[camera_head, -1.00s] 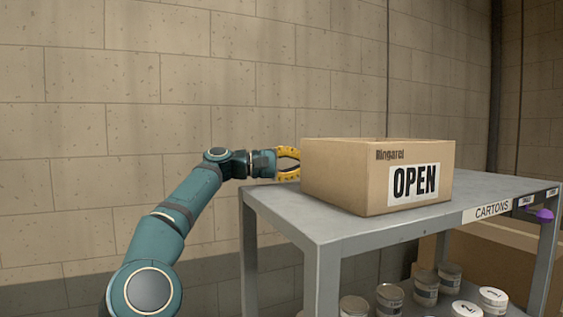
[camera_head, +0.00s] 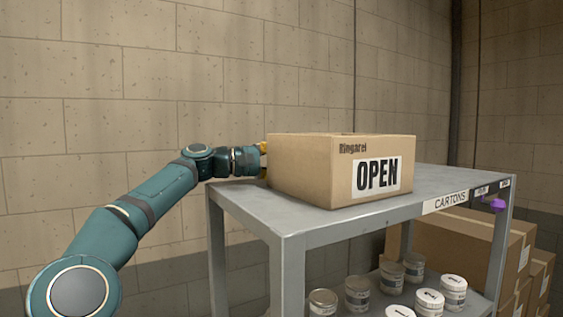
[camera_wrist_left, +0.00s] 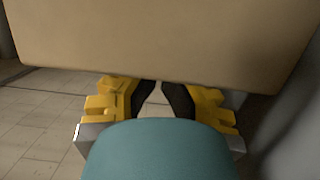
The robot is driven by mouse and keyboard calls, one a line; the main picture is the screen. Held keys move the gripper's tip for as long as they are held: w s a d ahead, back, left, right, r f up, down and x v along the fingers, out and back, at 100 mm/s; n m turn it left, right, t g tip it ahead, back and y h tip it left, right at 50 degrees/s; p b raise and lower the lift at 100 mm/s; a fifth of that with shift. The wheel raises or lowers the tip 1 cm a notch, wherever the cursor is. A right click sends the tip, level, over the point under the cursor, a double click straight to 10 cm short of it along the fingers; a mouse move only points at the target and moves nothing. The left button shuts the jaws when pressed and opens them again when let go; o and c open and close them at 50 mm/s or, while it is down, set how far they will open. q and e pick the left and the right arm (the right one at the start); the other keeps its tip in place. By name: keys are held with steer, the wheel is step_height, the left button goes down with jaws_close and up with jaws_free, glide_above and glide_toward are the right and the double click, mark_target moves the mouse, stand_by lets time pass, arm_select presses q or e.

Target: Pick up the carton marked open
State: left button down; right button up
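The brown carton (camera_head: 320,175) marked OPEN stands upright on the grey top of the cart, near its left end. Its open top faces up and the OPEN label is on its front face. My left gripper (camera_head: 263,151) is at the carton's left side, mostly hidden by it in the head view. In the left wrist view the carton's wall (camera_wrist_left: 160,40) fills the top, and the yellow fingers of my left gripper (camera_wrist_left: 158,90) reach to its lower edge. The fingertips are hidden, so I cannot tell whether they grip the carton. My right gripper is not in view.
The grey cart (camera_head: 300,232) has a CARTONS label on its front edge and a purple knob (camera_head: 497,205) at the right. Several paint cans (camera_head: 358,293) stand on the lower shelf. More boxes (camera_head: 450,255) are stacked behind. The cart top right of the carton is clear.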

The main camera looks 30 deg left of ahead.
arm_select(q)
steer(key=s+d+b, duration=0.1)
steer(key=d+b, duration=0.1)
steer(key=s+d+b, duration=0.1)
steer(key=d+b, duration=0.1)
steer(key=s+d+b, duration=0.1)
steer(key=d+b, duration=0.1)
steer(key=b, duration=0.1)
steer(key=shift+s+d+f, duration=0.25)
steer(key=shift+s+d, duration=0.05)
steer(key=shift+s, duration=0.1)
steer(key=s+d+b, duration=0.2)
steer(key=d, duration=0.1)
steer(key=d+b, duration=0.1)
steer(key=shift+s+d+r, duration=0.2)
steer(key=shift+s+d, duration=0.15)
steer(key=shift+s, duration=0.05)
steer(key=shift+w+a+r, duration=0.1)
steer(key=shift+w, duration=0.05)
